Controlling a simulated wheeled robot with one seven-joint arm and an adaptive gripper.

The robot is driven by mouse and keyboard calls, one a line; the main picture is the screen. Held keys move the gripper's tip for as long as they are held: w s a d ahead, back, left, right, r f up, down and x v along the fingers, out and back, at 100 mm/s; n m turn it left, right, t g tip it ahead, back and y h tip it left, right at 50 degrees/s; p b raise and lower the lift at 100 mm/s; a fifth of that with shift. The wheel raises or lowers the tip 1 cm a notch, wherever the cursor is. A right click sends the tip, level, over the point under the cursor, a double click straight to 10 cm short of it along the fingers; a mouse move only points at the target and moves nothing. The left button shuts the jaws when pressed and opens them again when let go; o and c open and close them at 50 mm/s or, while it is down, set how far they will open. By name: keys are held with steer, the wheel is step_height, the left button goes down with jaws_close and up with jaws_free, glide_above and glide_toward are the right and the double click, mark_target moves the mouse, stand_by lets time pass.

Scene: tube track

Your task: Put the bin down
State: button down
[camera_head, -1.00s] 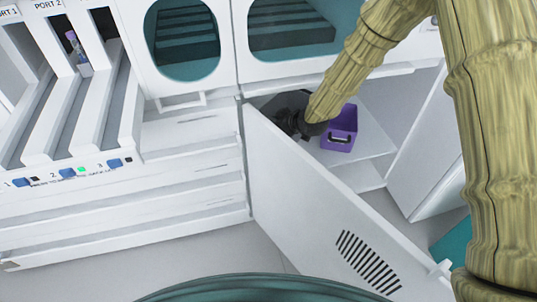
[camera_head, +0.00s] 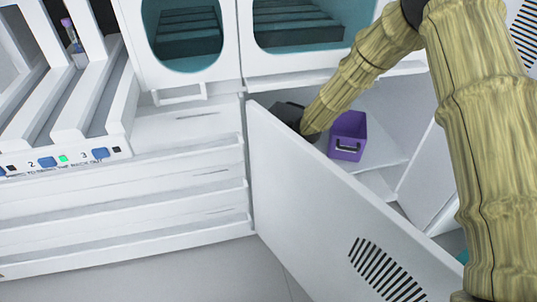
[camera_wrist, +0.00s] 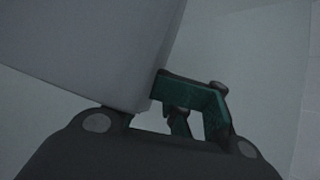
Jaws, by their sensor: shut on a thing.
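My gripper shows in the wrist view (camera_wrist: 180,108), its teal fingers at the lower edge of a large pale grey, flat-sided bin (camera_wrist: 90,45). It is shut on this bin; the grip itself is partly hidden by the bin's wall. In the head view my arm reaches into the open cabinet, and the gripper is mostly hidden behind the door. A dark boxy shape (camera_head: 288,112) shows there by the arm's end; I cannot tell if it is the bin or my gripper. A purple bin (camera_head: 347,137) with a dark handle stands just right of the arm's end.
The open white cabinet door (camera_head: 325,195) with vent slots stands in front of my arm. The purple bin rests on a white shelf (camera_head: 385,160) with some bare room to its right. Oval-windowed chambers (camera_head: 182,40) are above, and numbered tracks (camera_head: 60,130) at left.

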steer(key=shift+f+b, duration=0.9)
steer(key=shift+f, duration=2.15)
steer(key=c, duration=1)
jaws_free()
steer(key=p+v, duration=0.3)
steer(key=v, duration=0.9)
steer(key=shift+p, duration=0.35)
